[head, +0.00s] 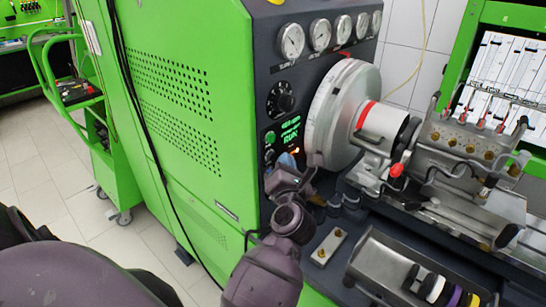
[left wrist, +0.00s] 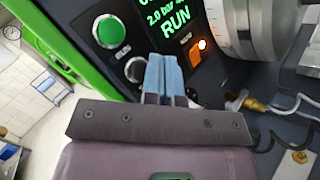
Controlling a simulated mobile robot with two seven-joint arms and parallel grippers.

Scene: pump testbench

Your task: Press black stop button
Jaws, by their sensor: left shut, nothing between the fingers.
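The black stop button (left wrist: 135,69), dark with a silver ring, is on the dark control panel below the green button (left wrist: 110,31) in the left wrist view. My left gripper (left wrist: 166,76) is shut and empty, with its blue fingers pressed together. Its fingertips overlap the panel in the picture just right of the black button; whether they touch the panel I cannot tell. In the head view my left gripper (head: 287,161) is in front of the lower panel, and the black button (head: 270,155) shows small at its left. My right gripper is not in view.
A lit display (left wrist: 173,20) reads RUN, with an orange-lit switch (left wrist: 201,44) beside it. A large round chuck (head: 335,115) juts out right of the panel. Gauges (head: 320,35) line the top. A tray (head: 395,265) with coloured rings is at the lower right.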

